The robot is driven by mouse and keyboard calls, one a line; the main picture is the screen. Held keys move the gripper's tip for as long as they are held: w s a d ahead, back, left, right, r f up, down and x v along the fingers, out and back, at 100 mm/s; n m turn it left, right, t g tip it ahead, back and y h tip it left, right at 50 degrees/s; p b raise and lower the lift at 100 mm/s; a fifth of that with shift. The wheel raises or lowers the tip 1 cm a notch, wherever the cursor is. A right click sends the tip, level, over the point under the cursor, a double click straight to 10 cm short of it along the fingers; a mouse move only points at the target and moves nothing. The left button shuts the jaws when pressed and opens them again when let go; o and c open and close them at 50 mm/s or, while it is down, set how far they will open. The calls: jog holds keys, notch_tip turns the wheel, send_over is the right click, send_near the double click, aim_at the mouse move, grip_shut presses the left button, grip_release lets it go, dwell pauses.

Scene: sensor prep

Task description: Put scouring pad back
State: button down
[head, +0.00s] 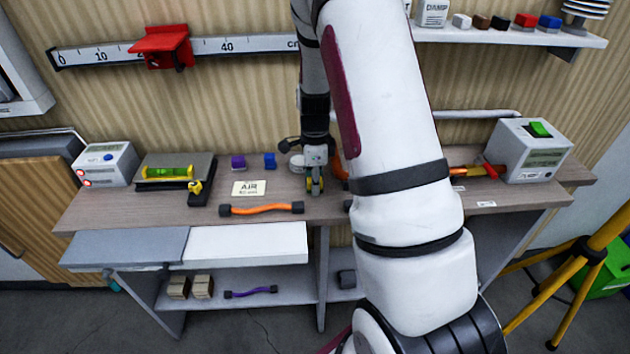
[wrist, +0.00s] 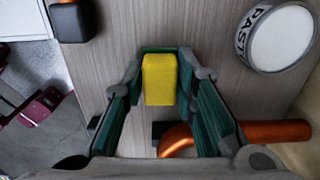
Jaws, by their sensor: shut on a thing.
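The scouring pad, a small yellow block (wrist: 159,80), is between the fingertips of my gripper (wrist: 160,88) in the wrist view. Both green-lined fingers touch its sides, so my gripper is shut on it. I cannot tell whether the pad touches the bench top.
An orange hose (head: 262,209) lies left of my gripper, beside a card reading AIR (head: 249,188). A round tub marked PAST (wrist: 282,38) stands close to the right finger in the wrist view. Purple and blue blocks (head: 269,161) sit behind. My arm hides part of the bench.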

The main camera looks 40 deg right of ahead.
jog(key=shift+f, duration=0.15)
jog(key=c, duration=1.3)
grip_release()
